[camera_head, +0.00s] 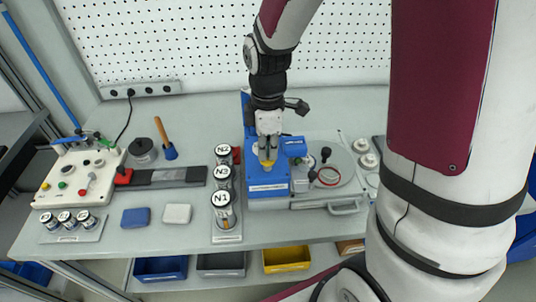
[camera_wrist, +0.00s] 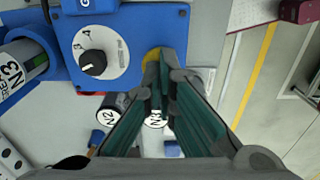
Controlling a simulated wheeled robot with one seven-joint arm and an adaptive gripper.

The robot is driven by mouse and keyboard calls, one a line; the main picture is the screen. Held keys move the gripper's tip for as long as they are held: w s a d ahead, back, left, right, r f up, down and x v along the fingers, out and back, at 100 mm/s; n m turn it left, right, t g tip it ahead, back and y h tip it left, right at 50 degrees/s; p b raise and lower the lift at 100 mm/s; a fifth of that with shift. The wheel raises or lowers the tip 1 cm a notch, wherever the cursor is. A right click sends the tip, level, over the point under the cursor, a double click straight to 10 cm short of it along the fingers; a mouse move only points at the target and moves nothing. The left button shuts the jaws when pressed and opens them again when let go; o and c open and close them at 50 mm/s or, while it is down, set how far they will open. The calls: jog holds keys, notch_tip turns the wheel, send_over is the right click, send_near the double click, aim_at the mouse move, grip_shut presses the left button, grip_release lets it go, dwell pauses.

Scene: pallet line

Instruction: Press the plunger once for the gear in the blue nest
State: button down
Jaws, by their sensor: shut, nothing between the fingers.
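My gripper (camera_head: 267,160) is shut and empty, pointing down over the blue station (camera_head: 268,190) in the middle of the bench. Its fingertips are at a yellow round part on top of that station. In the wrist view, the closed fingers (camera_wrist: 165,72) overlap the edge of this yellow part (camera_wrist: 151,57), beside a white dial with a black knob (camera_wrist: 93,62). I cannot tell whether they touch it or whether it is pressed down. I cannot make out a gear or a nest; the gripper hides part of the station top.
A white button panel (camera_head: 80,178) is at far left. Blue (camera_head: 134,217) and white (camera_head: 177,213) blocks lie in front.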

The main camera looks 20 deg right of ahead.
jog(key=shift+r+p, duration=1.45)
jog(key=shift+r, duration=1.35)
jog(key=shift+r, duration=0.3)
jog(key=s+r+m+t, duration=0.5)
jog(key=s+r+m, duration=0.9)
jog(key=s+r, duration=0.3)
jog(key=shift+s+t, duration=0.3)
jog(key=shift+s, duration=0.25)
jog(key=shift+r, duration=0.15)
